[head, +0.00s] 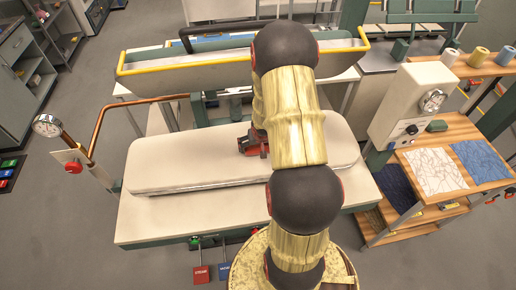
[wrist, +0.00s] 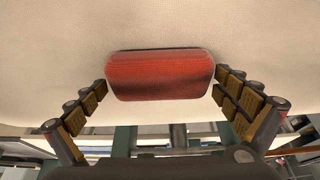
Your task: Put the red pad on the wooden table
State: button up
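The red pad (wrist: 160,76) is a rounded block against the cream padded board in the wrist view, with a dark shadow along its upper edge. My gripper (wrist: 160,84) has its fingers on either side of it, the fingertips right at its two ends. I cannot tell whether they press on it or leave a small gap. In the head view a red patch (head: 252,143) shows on the cream board, partly hidden by my arm. The wooden table (head: 462,131) stands at the right in the head view.
The cream padded board (head: 165,165) lies under a raised lid with yellow handles (head: 190,65). A gauge on a copper pipe (head: 100,125) stands at the left.

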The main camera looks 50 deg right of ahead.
jog(key=shift+c, duration=1.2)
jog(key=c, duration=0.8)
jog(key=shift+o, duration=0.2)
jog(key=shift+r, duration=0.15)
